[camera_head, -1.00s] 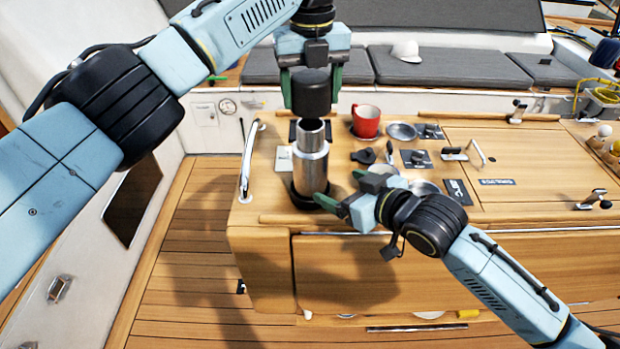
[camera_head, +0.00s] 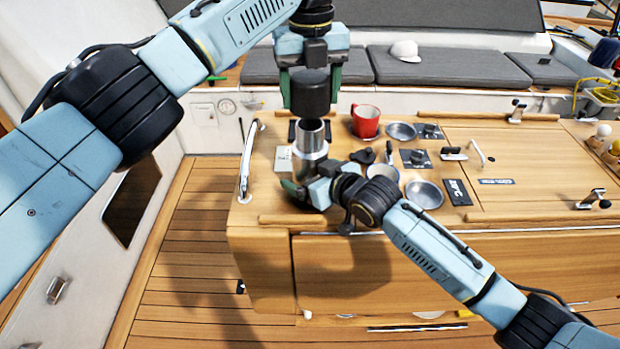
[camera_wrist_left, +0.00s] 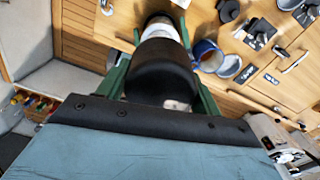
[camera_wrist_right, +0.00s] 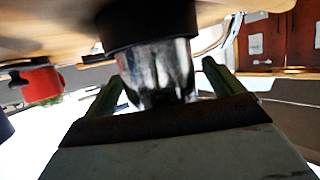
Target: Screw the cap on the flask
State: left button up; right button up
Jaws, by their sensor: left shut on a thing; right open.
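The black cap (camera_head: 310,93) is held in my left gripper (camera_head: 310,90), whose green fingers are shut on its sides. The cap hangs above the open silver flask (camera_head: 311,150), apart from it. In the left wrist view the cap (camera_wrist_left: 165,72) fills the middle and partly covers the flask. The flask stands upright at the left end of the wooden table. My right gripper (camera_head: 308,192) is open at the flask's lower body, in front of it, and hides part of it. In the right wrist view the flask (camera_wrist_right: 157,72) sits between the open green fingers; contact cannot be told.
A red mug (camera_head: 365,121), a metal bowl (camera_head: 424,194) and several small dark items stand right of the flask on the table (camera_head: 480,135). A metal rail (camera_head: 247,160) rises at the table's left edge. Grey cushions (camera_head: 440,68) lie behind.

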aim_at(309, 128)
jog(key=shift+c, duration=0.2)
jog(key=c, duration=1.4)
pick_arm(q)
jog(key=shift+f, duration=2.5)
jog(key=shift+f, duration=0.9)
jog(key=shift+f, duration=0.6)
pick_arm(e)
jog(key=c, duration=0.5)
pick_arm(q)
jog(key=m, duration=0.5)
jog(key=shift+a+m, duration=0.1)
jog(key=shift+m, duration=0.2)
pick_arm(e)
jog(key=shift+c, duration=0.2)
pick_arm(q)
jog(key=m, duration=0.4)
